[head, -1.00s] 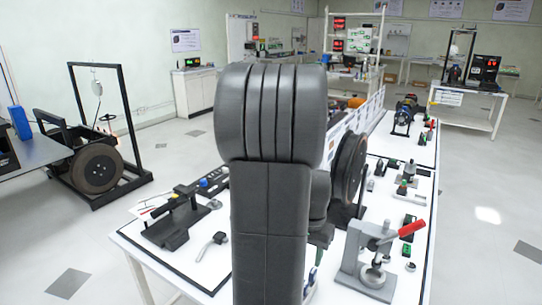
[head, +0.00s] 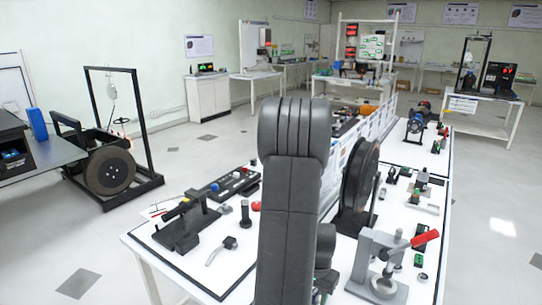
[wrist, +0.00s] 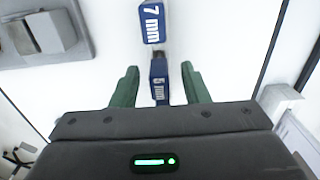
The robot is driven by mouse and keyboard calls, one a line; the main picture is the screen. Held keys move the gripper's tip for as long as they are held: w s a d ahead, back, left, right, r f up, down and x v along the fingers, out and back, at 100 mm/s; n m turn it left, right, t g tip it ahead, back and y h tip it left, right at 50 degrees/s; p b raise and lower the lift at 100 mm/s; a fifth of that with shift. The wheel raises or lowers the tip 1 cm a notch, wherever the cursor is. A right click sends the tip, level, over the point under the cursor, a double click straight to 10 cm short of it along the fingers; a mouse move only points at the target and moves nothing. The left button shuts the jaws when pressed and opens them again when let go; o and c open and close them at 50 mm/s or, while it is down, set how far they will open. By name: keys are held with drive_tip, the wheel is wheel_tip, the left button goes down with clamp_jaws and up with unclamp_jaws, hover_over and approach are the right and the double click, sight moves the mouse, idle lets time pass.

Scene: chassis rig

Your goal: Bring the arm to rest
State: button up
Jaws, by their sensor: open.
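My gripper (wrist: 160,68) shows in the wrist view with its two green fingers apart. A blue block marked 5 mm (wrist: 159,80) lies in the gap between the fingers as seen from above, and I see no finger touching it. A second blue block marked 7 mm (wrist: 152,22) lies just beyond the fingertips. In the head view my dark arm rises in the middle, over the near part of the white workbench (head: 215,262), and hides most of the gripper.
A press with a red handle (head: 385,265) stands right of my arm, and a black wheel (head: 360,175) stands behind it. A black clamp fixture (head: 187,222) is on the left of the bench. Open floor (head: 490,190) lies to the right.

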drive_tip(key=shift+f, duration=0.45)
drive_tip(key=shift+r+p, duration=0.3)
drive_tip(key=shift+r, duration=0.15)
drive_tip(key=shift+f, duration=0.2)
wheel_tip(320, 180, up, 14)
wheel_tip(320, 180, down, 14)
drive_tip(key=shift+f, duration=0.1)
wheel_tip(320, 180, up, 7)
drive_tip(key=p, duration=0.5)
drive_tip(key=shift+f+p, duration=0.1)
drive_tip(key=shift+p, duration=0.25)
